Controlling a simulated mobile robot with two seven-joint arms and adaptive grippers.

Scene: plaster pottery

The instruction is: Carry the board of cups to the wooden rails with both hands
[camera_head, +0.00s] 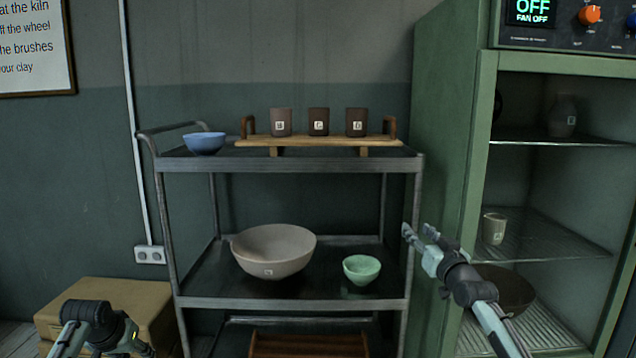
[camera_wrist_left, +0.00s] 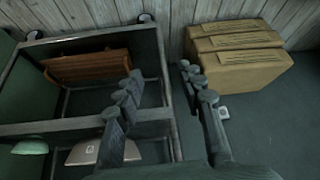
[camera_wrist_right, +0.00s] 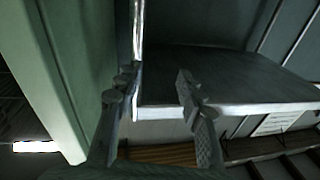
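The wooden board (camera_head: 318,141) lies level on the cart's top shelf, raised on two small wooden feet, with an upright brown handle at each end. My right gripper (camera_head: 417,231) is open and empty, right of the cart and below the board. My left gripper (camera_wrist_left: 160,84) is open and empty, low at the cart's left; its fingers are hard to make out in the head view. I cannot clearly identify the wooden rails.
The metal cart (camera_head: 290,304) holds a blue bowl (camera_head: 204,143), a large beige bowl (camera_head: 273,251) and a green bowl (camera_head: 361,269). A brown slatted wooden piece (camera_head: 308,345) sits low. A cardboard box (camera_head: 150,297) stands left; the green kiln cabinet (camera_head: 450,150) stands close right.

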